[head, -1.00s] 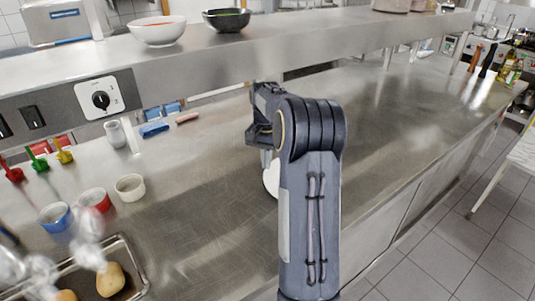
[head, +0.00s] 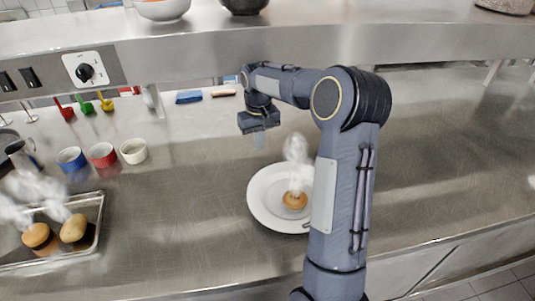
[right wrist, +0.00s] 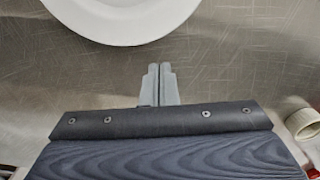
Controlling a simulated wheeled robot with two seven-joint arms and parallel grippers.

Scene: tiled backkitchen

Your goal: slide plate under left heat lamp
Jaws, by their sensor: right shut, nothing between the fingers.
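A white plate (head: 265,205) lies on the steel counter with a steaming brown bun (head: 295,200) on it. My right arm covers part of the plate's right side. My right gripper (head: 260,140) is shut and empty, above the counter just beyond the plate's far edge. In the right wrist view its closed fingertips (right wrist: 159,72) point toward the plate (right wrist: 125,22), whose rim lies a little ahead of them, apart in the picture. No heat lamp can be made out. My left gripper is not in view.
A steel shelf (head: 215,45) with bowls runs over the back of the counter. Counter between tray and plate is clear.

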